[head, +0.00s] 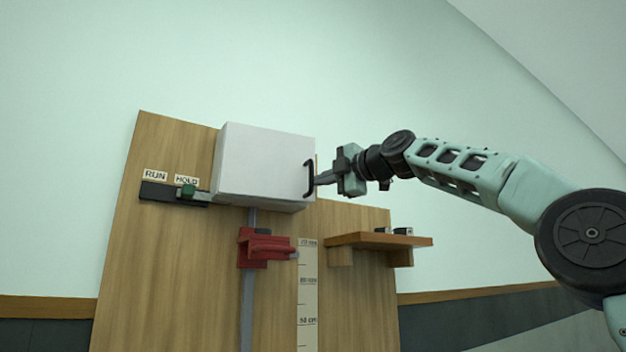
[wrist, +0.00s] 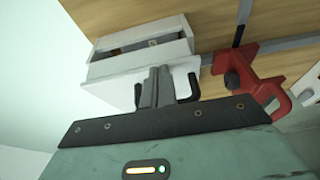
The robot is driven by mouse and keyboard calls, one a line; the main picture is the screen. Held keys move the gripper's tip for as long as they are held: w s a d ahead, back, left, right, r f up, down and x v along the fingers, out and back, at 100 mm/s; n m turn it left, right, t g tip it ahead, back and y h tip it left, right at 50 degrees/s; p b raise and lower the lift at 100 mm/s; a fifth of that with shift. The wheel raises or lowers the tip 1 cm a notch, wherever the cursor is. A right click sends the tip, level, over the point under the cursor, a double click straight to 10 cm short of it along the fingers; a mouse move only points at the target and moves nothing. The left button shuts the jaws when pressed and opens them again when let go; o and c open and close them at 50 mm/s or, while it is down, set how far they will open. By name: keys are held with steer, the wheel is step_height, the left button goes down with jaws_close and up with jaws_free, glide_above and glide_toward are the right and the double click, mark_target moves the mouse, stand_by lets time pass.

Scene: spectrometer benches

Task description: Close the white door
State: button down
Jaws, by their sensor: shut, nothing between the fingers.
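The white door (wrist: 112,91) is on a white box (wrist: 102,68) mounted on a wooden board. In the wrist view the door stands partly open, and some of the box's inside shows past it. The door's black handle (head: 308,180) is at its right edge in the head view. My gripper (head: 318,180) is at the handle, with its fingers shut and empty. In the wrist view the shut fingers (wrist: 157,78) lie between the two ends of the handle and hide its middle. I cannot tell if they touch it.
A red clamp (head: 262,247) on a grey rail sits below the box. A wooden shelf (head: 375,241) with small items is at the lower right. The room left of the board is free.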

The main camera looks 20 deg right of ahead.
steer(key=shift+w, duration=0.45)
stand_by(0.4)
